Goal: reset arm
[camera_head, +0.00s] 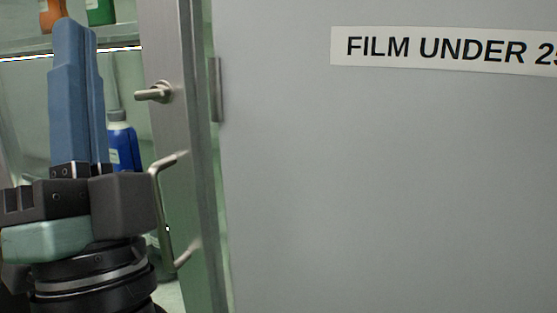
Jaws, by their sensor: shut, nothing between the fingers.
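My gripper (76,24) stands upright at the left of the head view, its blue fingers pointing up and pressed together with nothing between them. Its dark body and black wrist fill the lower left corner. It is in front of shelves and to the left of a metal door frame (172,45). The fingers appear clear of the things behind them, but the exact distance cannot be told.
A metal pull handle (160,205) and a short knob (155,92) are on the frame, close to my gripper's right. A grey panel (390,190) with a "FILM UNDER 25" label (445,50), cut off, fills the right. Behind are a blue bottle (122,145), an orange container (52,12) and a green one (100,11).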

